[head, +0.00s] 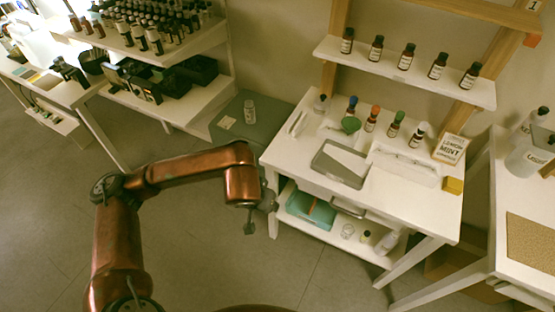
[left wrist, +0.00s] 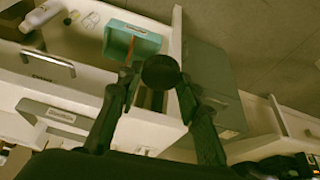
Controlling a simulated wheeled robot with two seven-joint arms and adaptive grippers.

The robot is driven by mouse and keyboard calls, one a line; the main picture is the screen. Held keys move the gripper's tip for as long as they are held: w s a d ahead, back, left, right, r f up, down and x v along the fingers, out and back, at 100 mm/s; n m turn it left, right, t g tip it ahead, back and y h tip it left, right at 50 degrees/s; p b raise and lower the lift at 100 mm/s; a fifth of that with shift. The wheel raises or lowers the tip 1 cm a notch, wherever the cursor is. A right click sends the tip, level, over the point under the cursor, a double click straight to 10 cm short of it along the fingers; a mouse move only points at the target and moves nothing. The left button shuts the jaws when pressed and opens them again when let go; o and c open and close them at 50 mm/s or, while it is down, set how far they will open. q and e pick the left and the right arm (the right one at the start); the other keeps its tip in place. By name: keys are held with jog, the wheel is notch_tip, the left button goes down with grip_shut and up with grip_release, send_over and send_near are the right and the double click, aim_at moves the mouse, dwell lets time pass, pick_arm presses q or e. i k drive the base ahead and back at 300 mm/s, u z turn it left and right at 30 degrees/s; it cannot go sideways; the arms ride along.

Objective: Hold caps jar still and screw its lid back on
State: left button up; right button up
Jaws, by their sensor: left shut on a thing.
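My left gripper (head: 250,226) hangs just left of the white workbench (head: 285,161), over the floor. In the left wrist view my left gripper (left wrist: 158,84) is shut on a dark round lid-like piece (left wrist: 161,70) held between its fingertips. I cannot tell for sure that this is the jar's lid. A small clear jar-like container (head: 348,230) stands on the bench's lower shelf. A large pale jar (head: 523,157) with a label I cannot read surely stands on the right-hand table. I cannot tell which is the caps jar. My right gripper is not in view.
The lower shelf also holds a teal box (head: 311,210) and a white bottle (head: 387,243). The bench top carries a grey tray (head: 340,164), several small bottles and a Lemon Mint card (head: 450,149). A grey-green cabinet (head: 233,116) stands left of the bench. The floor at the left is open.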

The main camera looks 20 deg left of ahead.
aim_at(249, 109)
jog(key=u, duration=2.65)
jog(key=i, duration=1.95)
jog(key=z, duration=2.7)
jog(key=i, duration=0.2)
jog(key=z, duration=0.1)
